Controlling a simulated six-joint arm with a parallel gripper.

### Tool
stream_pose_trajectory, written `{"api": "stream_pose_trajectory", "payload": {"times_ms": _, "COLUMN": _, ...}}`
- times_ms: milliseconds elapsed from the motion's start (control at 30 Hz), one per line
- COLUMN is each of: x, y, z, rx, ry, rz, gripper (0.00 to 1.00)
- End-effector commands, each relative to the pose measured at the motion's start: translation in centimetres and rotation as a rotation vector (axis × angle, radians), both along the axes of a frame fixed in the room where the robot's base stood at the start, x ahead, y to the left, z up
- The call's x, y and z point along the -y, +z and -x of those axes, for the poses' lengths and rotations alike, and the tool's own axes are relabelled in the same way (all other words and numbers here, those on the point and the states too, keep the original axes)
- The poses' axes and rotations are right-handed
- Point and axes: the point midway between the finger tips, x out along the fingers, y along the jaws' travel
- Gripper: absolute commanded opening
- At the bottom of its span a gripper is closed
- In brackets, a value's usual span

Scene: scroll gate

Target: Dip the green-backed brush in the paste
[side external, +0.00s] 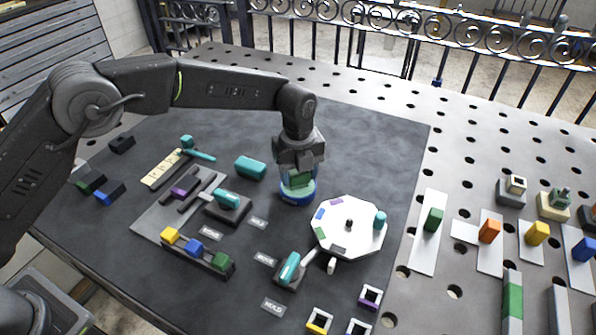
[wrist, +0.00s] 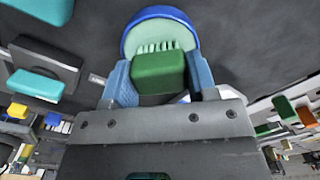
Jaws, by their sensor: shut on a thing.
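My gripper (wrist: 160,80) is shut on the green-backed brush (wrist: 158,72), one finger on each side of its green back. In the wrist view the brush's pale bristles point into the round paste dish (wrist: 141,16), which has a blue rim and pale green paste. In the side view my gripper (side external: 300,176) points down over the blue dish (side external: 297,201), with the green brush back (side external: 299,181) between the fingers. The brush is at or just over the paste; I cannot tell whether the bristles touch it.
A white octagonal turntable (side external: 348,250) with coloured pads stands right of the dish. A teal block (side external: 250,167) lies to its left. A rack of yellow, blue and green blocks (side external: 196,250) sits in front. Coloured blocks on pale plates (side external: 427,245) stand at the right.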

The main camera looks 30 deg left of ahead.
Motion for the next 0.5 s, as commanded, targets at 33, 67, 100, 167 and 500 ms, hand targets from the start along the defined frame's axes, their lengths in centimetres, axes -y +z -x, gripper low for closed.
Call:
{"api": "stream_pose_trajectory", "payload": {"times_ms": 33, "x": -0.01, "y": -0.14, "z": 0.02, "rx": -0.001, "ry": 0.000, "rz": -0.001, "gripper": 0.34}}
{"api": "stream_pose_trajectory", "payload": {"times_ms": 67, "x": -0.01, "y": -0.15, "z": 0.02, "rx": -0.001, "ry": 0.000, "rz": -0.001, "gripper": 0.34}}
{"api": "stream_pose_trajectory", "payload": {"times_ms": 100, "x": -0.01, "y": -0.15, "z": 0.02, "rx": -0.001, "ry": 0.000, "rz": -0.001, "gripper": 0.34}}
{"api": "stream_pose_trajectory", "payload": {"times_ms": 167, "x": -0.01, "y": -0.17, "z": 0.02, "rx": -0.001, "ry": 0.000, "rz": -0.001, "gripper": 0.34}}
{"api": "stream_pose_trajectory", "payload": {"times_ms": 500, "x": -0.01, "y": 0.13, "z": 0.01, "rx": -0.001, "ry": 0.000, "rz": -0.001, "gripper": 0.34}}
